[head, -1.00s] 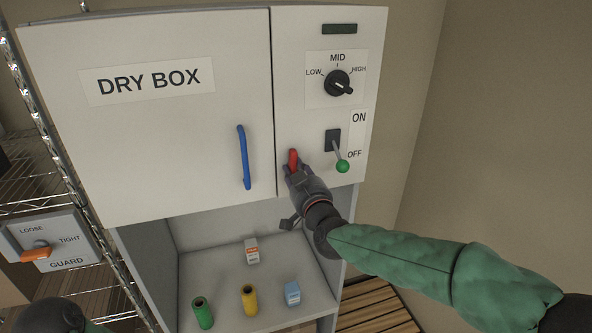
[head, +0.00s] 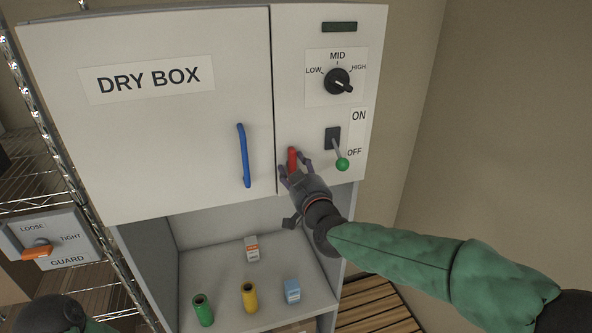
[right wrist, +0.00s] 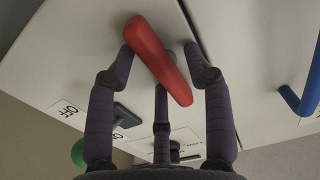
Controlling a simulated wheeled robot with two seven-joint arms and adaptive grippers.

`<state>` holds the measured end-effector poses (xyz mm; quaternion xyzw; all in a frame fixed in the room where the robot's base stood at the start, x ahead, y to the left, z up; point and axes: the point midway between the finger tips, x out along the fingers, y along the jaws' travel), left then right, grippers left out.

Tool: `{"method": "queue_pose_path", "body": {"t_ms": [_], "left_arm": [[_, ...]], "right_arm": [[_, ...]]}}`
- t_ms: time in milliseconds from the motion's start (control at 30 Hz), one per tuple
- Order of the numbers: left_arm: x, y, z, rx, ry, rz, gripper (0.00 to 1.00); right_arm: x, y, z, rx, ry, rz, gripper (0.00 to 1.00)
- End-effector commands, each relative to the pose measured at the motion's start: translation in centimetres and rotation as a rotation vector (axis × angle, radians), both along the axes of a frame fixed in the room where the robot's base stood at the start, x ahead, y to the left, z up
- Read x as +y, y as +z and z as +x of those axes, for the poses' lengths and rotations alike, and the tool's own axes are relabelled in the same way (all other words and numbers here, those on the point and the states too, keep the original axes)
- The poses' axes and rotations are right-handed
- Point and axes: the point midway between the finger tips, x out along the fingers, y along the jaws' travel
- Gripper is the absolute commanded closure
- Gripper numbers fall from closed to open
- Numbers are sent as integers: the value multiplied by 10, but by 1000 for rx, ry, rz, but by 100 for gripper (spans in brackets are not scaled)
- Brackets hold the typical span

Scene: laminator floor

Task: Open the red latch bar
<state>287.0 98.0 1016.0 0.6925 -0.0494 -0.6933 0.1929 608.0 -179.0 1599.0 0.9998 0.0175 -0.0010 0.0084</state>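The red latch bar (head: 292,158) stands roughly upright on the dry box's right panel, just right of the door seam. It shows large in the right wrist view (right wrist: 158,58). My right gripper (head: 296,168) is at the bar from below and to the right. In the right wrist view its fingers (right wrist: 158,62) are spread, with one on each side of the bar and a third below it. A gap shows on the right finger's side; I cannot tell whether the left fingertip touches. My left gripper is out of view; only part of my left arm shows at bottom left.
The door has a blue handle (head: 243,156). A green-knobbed lever (head: 342,164) sits close to the right of my right gripper, below a black dial (head: 337,82). Spools and small boxes stand on the shelf (head: 225,275) below. A guard switch (head: 42,247) is at left.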

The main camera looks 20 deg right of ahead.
Motion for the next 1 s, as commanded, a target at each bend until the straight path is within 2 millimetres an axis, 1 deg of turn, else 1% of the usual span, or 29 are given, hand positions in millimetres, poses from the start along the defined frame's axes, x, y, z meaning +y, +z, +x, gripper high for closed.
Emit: {"method": "queue_pose_path", "body": {"t_ms": [167,267,333,467,800,1000], "left_arm": [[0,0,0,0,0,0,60],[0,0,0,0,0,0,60],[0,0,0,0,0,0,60],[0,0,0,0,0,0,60],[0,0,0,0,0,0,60],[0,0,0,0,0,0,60]], "right_arm": [[0,1,-1,-2,0,1,48],[0,1,-6,-2,0,1,48],[-1,2,-13,-3,0,1,48],[-1,2,-33,-3,0,2,48],[-3,1,-91,-3,0,2,48],[-4,1,-113,-1,0,1,48]]}}
